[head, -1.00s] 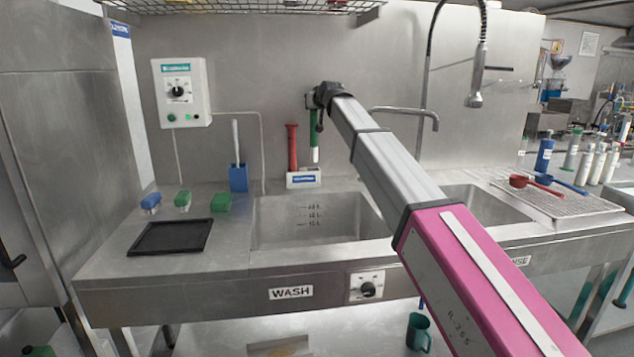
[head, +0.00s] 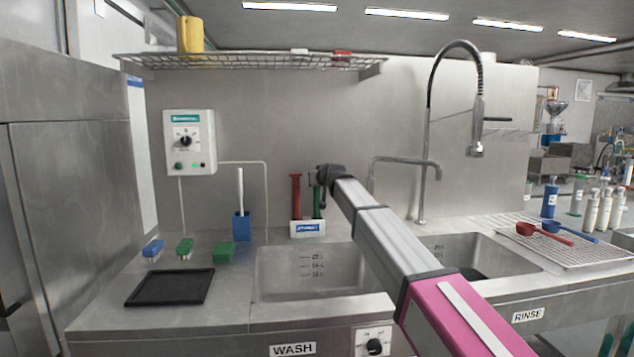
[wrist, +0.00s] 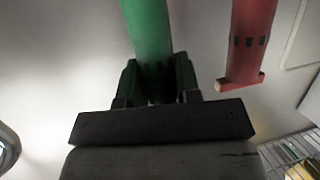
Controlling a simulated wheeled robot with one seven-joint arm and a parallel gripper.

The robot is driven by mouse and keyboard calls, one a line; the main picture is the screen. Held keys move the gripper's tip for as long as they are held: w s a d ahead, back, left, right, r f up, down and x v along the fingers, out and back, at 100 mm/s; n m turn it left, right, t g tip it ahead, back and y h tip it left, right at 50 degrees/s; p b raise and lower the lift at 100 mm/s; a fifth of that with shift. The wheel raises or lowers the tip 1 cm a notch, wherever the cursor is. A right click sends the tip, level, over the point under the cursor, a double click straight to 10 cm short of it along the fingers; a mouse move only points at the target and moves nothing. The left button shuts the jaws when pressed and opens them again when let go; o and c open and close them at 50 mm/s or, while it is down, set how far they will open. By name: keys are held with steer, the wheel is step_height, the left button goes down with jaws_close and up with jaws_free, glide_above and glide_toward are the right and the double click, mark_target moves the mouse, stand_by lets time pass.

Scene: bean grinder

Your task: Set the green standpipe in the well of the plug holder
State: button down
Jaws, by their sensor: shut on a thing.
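The green standpipe (head: 317,203) is upright at the right side of the plug holder (head: 308,231), a small white box with a blue label behind the wash sink. Its white lower end is hidden, apparently inside the holder. I cannot tell how deep it sits. My gripper (head: 321,186) is shut on the upper part of the standpipe. In the wrist view the green standpipe (wrist: 147,30) runs between the fingers of my gripper (wrist: 157,76). A red standpipe (head: 296,193) stands in the left side of the holder, close beside; it also shows in the wrist view (wrist: 247,45).
The wash sink (head: 310,270) lies in front of the holder. A blue brush pot (head: 241,228) stands to its left, and a bent tap (head: 405,161) rises to its right. The steel wall is close behind. A wire shelf (head: 250,61) hangs above.

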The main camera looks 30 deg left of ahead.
steer(key=c, duration=0.8)
jaws_free()
steer(key=shift+f, duration=0.15)
steer(key=v, duration=1.2)
